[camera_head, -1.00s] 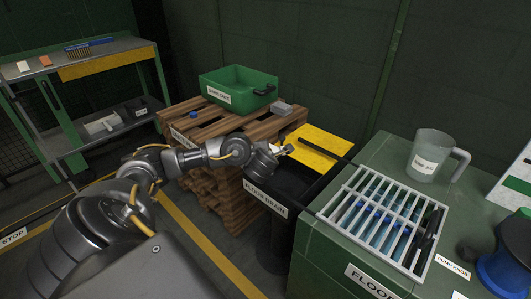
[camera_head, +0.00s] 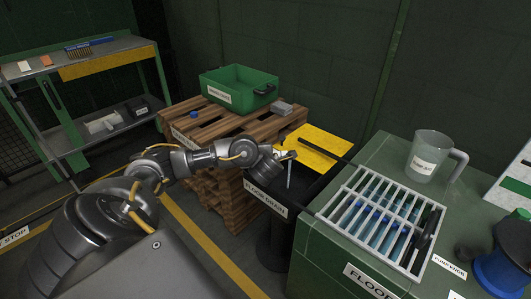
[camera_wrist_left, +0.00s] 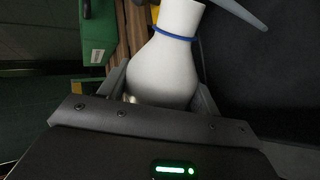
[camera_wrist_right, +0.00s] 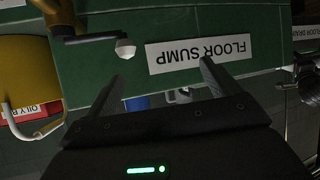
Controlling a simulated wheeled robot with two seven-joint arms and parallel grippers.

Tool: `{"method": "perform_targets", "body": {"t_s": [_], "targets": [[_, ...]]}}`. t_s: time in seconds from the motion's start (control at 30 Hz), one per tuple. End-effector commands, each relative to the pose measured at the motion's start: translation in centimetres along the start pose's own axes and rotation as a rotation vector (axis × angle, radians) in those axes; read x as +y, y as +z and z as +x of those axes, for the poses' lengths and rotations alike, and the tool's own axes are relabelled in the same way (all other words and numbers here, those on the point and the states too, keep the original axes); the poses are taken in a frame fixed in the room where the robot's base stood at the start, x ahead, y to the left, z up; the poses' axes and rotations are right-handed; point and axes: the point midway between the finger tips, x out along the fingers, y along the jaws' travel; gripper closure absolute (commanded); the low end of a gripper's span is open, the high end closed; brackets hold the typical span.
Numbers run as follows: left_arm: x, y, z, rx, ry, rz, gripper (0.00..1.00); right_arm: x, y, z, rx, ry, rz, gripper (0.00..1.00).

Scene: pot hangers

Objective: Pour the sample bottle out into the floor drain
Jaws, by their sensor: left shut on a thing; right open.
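My left gripper (camera_head: 277,155) is shut on a white sample bottle (camera_wrist_left: 165,68) with a blue ring at its neck. In the head view only a small white part of the bottle (camera_head: 288,154) shows, tipped over the opening of the black floor drain bin (camera_head: 275,235), which carries a FLOOR DRAIN label. A thin pale streak (camera_head: 290,174) hangs below the bottle mouth into the bin, like a stream of liquid. A pale streak also shows beside the neck in the left wrist view (camera_wrist_left: 240,14). My right gripper (camera_wrist_right: 160,75) is open and empty, facing a FLOOR SUMP label.
A yellow lid (camera_head: 317,148) stands at the bin's back. A green cabinet (camera_head: 325,250) on the right bears a white grate (camera_head: 338,212) and a clear jug (camera_head: 424,155). A green crate (camera_head: 225,90) sits on a wooden pallet (camera_head: 180,122) behind my left arm.

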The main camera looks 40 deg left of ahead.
Motion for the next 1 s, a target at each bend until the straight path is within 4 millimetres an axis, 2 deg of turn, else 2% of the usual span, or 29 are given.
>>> {"method": "perform_targets", "body": {"t_s": [1.0], "targets": [[0.3, 0.2, -0.1, 0.033, 0.001, 0.055, 0.68, 2.0, 4.7, -1.7, -0.291, 0.055, 0.041, 0.12]]}}
